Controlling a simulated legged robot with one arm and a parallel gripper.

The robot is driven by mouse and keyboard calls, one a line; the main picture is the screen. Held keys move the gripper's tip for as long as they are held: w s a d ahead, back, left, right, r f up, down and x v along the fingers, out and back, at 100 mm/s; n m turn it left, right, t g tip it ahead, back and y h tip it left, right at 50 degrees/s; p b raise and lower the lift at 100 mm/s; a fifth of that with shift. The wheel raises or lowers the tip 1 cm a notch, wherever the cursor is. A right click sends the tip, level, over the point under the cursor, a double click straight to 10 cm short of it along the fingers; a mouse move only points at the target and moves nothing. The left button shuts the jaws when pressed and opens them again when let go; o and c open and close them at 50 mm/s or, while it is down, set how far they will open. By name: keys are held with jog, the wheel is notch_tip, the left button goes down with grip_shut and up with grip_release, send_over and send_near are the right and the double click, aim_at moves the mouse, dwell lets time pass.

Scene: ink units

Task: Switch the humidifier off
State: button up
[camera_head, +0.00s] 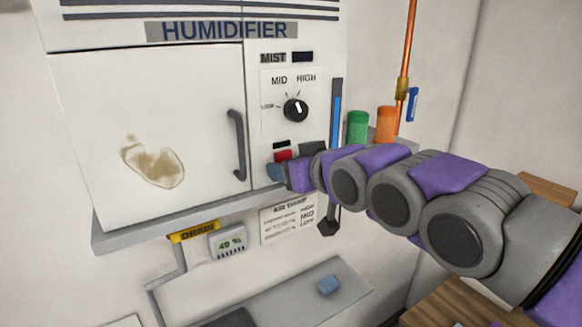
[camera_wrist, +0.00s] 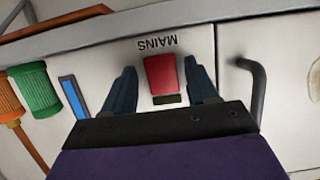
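The humidifier (camera_head: 80,110) is a white wall unit with a closed door and a control panel on its right. Its red MAINS switch (camera_head: 283,155) sits low on the panel, below the black mist knob (camera_head: 295,110). The switch also shows in the upside-down wrist view (camera_wrist: 162,76), between the two fingers of my gripper (camera_wrist: 163,88). The fingers are apart, one on each side of the switch, with gaps to it. In the head view my gripper (camera_head: 277,172) is at the panel just below the switch, partly hidden by my arm.
The grey door handle (camera_head: 237,145) is just left of the panel. A blue level gauge (camera_head: 336,115), a green cylinder (camera_head: 357,127) and an orange one (camera_head: 386,122) stand to the right. A drain pipe (camera_head: 180,260) and a humidity display (camera_head: 229,243) are below.

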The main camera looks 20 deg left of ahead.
jog(key=shift+o, duration=0.4)
jog(key=shift+s, duration=0.1)
jog(key=b+v, duration=0.3)
jog(key=v, duration=1.4)
jog(key=shift+d, duration=0.2)
